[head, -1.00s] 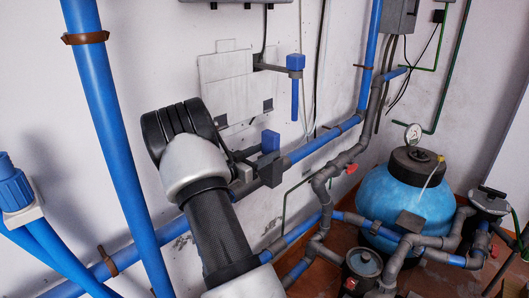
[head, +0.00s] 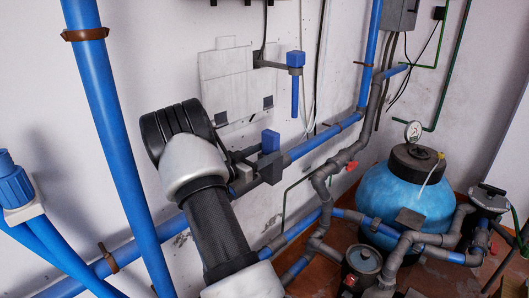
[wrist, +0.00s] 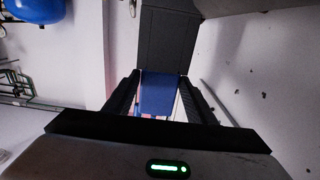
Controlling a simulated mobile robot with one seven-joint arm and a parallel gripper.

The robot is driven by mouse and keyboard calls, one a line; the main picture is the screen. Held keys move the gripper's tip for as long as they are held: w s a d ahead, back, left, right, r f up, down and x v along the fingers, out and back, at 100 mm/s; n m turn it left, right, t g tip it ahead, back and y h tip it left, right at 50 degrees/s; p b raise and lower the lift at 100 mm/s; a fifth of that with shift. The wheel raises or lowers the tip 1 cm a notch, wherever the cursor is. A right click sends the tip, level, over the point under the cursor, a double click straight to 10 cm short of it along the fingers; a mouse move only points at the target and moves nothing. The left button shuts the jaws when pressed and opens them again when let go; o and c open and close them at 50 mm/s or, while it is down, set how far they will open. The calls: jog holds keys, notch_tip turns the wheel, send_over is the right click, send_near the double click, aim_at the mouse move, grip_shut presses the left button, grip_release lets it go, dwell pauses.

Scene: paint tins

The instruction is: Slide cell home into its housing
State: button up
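The cell (wrist: 160,93) is a blue block between the two dark fingers of my gripper (wrist: 160,84) in the wrist view. The fingertips appear to close on its sides. Just beyond it in that view is a dark grey box (wrist: 166,38), which looks like the housing. In the head view my gripper (head: 240,160) is small and partly hidden by my wrist. Beside it are a blue block (head: 270,141) and a dark grey block (head: 269,168) at the pipe run. How far the cell sits inside the housing cannot be seen.
A blue pipe (head: 318,140) runs along the white wall beside my gripper. A blue-handled fitting (head: 295,63) juts from the wall above. A thick blue pipe (head: 110,125) stands at left. A blue tank (head: 400,200) and grey pipework stand at right.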

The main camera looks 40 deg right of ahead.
jog(key=o, duration=0.3)
jog(key=shift+o, duration=0.2)
jog(key=shift+f, duration=0.1)
jog(key=a, duration=0.7)
jog(key=shift+s+a+p, duration=0.25)
jog(key=shift+s+p, duration=0.1)
jog(key=shift+p, duration=0.05)
